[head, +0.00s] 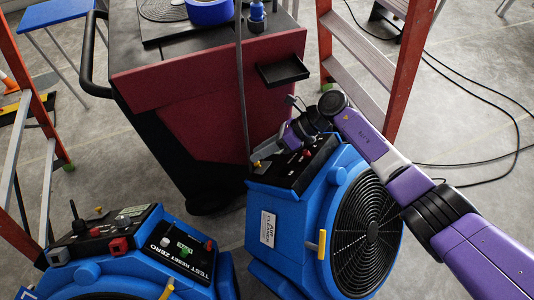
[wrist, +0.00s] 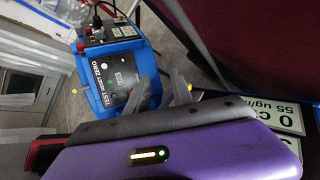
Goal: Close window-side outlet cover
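The right blue machine (head: 290,195) has a sloped black top panel with a red knob (head: 307,152). My gripper (head: 268,152) is low over that panel's left end; whether it touches the panel is unclear. In the wrist view, the two grey fingers of my gripper (wrist: 160,88) stand apart with nothing visible between them. The left blue machine (head: 190,240) has a panel marked TEST RESET ZERO and lies beyond the fingers in the wrist view (wrist: 95,98). A small grey piece (head: 58,257) is at its left end. I cannot identify the window-side outlet cover for certain.
A dark red and black cart (head: 210,100) stands close behind the right machine, with a small black tray (head: 283,71) on its side. Orange ladders flank it at left (head: 20,80) and right (head: 408,70). Black cables (head: 490,155) lie on the floor at right.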

